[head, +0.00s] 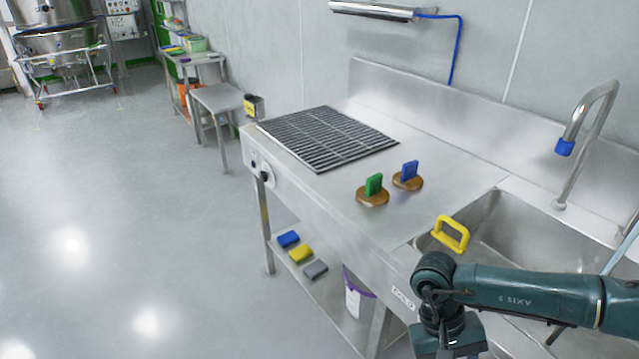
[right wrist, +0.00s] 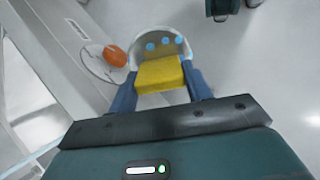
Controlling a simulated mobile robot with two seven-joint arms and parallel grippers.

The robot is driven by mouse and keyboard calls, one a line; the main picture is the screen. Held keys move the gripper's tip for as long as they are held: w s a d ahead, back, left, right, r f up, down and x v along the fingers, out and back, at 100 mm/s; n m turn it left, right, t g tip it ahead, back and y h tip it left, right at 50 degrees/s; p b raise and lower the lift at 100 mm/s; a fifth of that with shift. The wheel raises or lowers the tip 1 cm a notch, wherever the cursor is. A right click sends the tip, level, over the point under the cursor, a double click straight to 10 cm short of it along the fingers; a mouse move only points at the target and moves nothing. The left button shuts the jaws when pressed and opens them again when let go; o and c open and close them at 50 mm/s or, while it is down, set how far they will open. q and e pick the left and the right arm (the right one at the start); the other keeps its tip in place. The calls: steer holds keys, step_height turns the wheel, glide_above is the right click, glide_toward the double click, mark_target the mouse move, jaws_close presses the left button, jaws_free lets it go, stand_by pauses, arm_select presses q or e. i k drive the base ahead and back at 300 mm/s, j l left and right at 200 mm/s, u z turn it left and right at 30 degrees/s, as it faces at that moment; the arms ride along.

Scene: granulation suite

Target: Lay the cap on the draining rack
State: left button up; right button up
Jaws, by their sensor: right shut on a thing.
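In the right wrist view, my right gripper (right wrist: 160,84) is shut on the yellow block-shaped grip of a piece (right wrist: 160,74). A pale rounded disc with several blue dots shows just beyond the grip; I take this piece to be the cap. In the head view my right wrist (head: 445,335) hangs before the counter's front edge, and its fingers and the held piece are out of sight. The draining rack (head: 325,138), a dark slatted grate, lies bare on the counter's far left part. My left gripper is not in view.
Two brown discs with upright tabs, one green (head: 373,191) and one blue (head: 408,176), stand between rack and sink (head: 540,235). A yellow loop handle (head: 450,233) is at the sink's near-left edge. A tap (head: 590,140) arches behind. Sponges (head: 300,254) lie on the lower shelf.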

mark_target(325, 142)
steer(key=i+j, duration=0.4)
steer(key=j, duration=0.15)
steer(key=i+j, duration=0.4)
steer(key=j, duration=0.15)
steer(key=i+j, duration=0.45)
steer(key=j, duration=0.1)
